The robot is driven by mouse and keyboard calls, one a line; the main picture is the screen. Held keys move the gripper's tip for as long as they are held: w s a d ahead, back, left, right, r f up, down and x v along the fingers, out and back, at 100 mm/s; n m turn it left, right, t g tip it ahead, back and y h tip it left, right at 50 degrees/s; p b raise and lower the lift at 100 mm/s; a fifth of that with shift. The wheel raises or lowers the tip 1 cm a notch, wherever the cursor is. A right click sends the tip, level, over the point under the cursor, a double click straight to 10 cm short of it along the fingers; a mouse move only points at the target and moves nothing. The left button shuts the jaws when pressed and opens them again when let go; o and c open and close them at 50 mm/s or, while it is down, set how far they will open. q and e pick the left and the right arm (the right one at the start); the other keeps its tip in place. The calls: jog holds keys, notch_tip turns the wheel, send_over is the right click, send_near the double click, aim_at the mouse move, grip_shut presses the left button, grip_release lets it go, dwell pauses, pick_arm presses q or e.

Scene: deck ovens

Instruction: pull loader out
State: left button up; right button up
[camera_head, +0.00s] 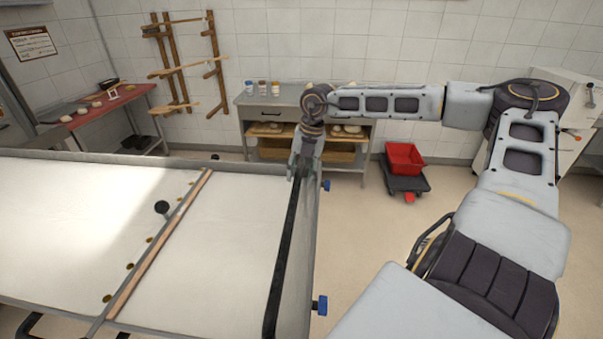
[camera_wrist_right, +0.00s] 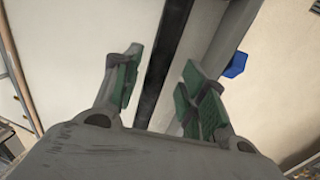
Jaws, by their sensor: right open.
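The loader (camera_head: 233,238) is a wide white cloth bed in a grey metal frame, filling the lower left of the head view. A wooden-edged bar (camera_head: 160,243) with brass studs and a black knob (camera_head: 162,207) crosses it. A black strip (camera_head: 283,265) runs along its right side, inside the grey side rail. My right gripper (camera_head: 304,168) is at the far end of this side. In the right wrist view my right gripper (camera_wrist_right: 162,78) is open, its green-padded fingers on either side of the black strip (camera_wrist_right: 165,55). Contact cannot be told. My left gripper is not in view.
Blue knobs (camera_head: 320,305) stick out from the loader's right side. A grey table (camera_head: 280,97) with cups and a lower shelf stands at the back wall. A red crate (camera_head: 404,158) sits on a dark dolly. Open floor lies right of the loader.

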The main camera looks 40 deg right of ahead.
notch_tip(320, 180, up, 12)
jog(key=s+d, duration=0.1)
jog(key=s, duration=0.1)
jog(key=shift+d+f, duration=0.15)
jog(key=shift+d, duration=0.2)
dwell(0.3)
dwell(0.5)
jog(key=shift+n, duration=0.3)
